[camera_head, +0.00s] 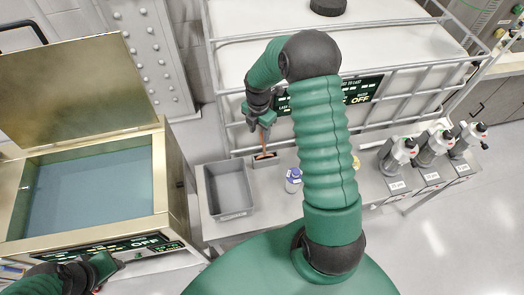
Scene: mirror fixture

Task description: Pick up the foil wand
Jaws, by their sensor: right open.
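The foil wand (263,139) is a thin orange-brown stick. It stands nearly upright in a small dark holder (265,159) on the grey bench, beside the grey bin. My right gripper (259,119) hangs from the bent green arm just above the wand's upper end. Its jaws are open, and they partly hide the wand's top; I cannot tell whether they touch it. My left gripper (108,266) is low at the left, in front of the open bath and far from the wand; its jaws are unclear.
An empty grey bin (229,190) stands left of the holder. A small purple-capped bottle (293,180) is to the right. Several grey-white canisters (396,155) line the bench's right. An open-lidded bath (160,180) fills the left. A caged white tank (400,50) stands behind.

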